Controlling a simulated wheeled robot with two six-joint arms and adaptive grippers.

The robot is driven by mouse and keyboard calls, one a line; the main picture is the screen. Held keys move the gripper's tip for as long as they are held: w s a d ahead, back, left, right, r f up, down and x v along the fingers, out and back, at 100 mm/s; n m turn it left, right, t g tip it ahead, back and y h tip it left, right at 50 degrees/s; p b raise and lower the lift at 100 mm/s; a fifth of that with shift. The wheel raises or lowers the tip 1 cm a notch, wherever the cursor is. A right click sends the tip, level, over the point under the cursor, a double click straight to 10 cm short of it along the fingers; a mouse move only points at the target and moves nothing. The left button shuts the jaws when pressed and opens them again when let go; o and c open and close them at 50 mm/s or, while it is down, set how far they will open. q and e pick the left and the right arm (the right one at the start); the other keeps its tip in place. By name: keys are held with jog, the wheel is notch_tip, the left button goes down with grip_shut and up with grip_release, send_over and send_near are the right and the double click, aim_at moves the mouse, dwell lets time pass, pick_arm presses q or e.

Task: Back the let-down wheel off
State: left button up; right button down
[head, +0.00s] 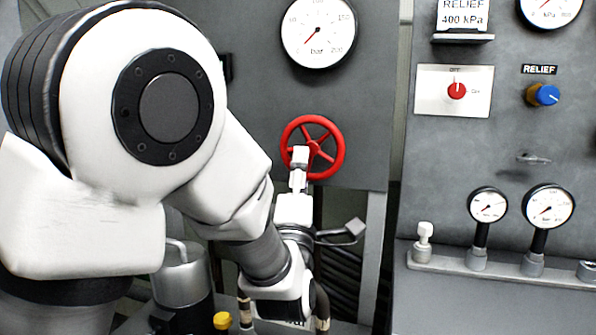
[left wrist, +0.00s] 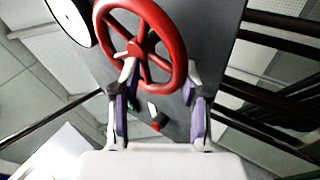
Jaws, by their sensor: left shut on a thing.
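The red let-down wheel (head: 315,147) is a spoked handwheel on the grey panel, below a large round bar gauge. It also fills the top of the left wrist view (left wrist: 140,47). My left gripper (head: 299,158) is at the wheel's lower left in the head view. In the left wrist view its two fingers (left wrist: 160,75) stand apart, on either side of the wheel's lower rim, shut on it. The exact contact of the fingertips is partly hidden by the rim. My right gripper is not in view.
The bar gauge (head: 318,32) sits above the wheel. To the right, another panel carries a red switch (head: 457,91), a blue relief knob (head: 546,95) and two small gauges (head: 487,205). A grey cylinder (head: 183,274) and a yellow cap (head: 222,320) are below my left arm.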

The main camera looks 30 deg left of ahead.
pick_arm(q)
jog(key=shift+r, duration=0.2)
jog(key=o, duration=0.9)
jog(key=shift+o, duration=0.6)
jog(key=shift+w+d+f, duration=0.2)
jog(key=shift+w, duration=0.25)
jog(key=shift+s+a, duration=0.1)
jog(key=shift+s, duration=0.05)
jog(key=shift+f, duration=0.1)
jog(key=v, duration=0.7)
jog(key=shift+s, duration=0.25)
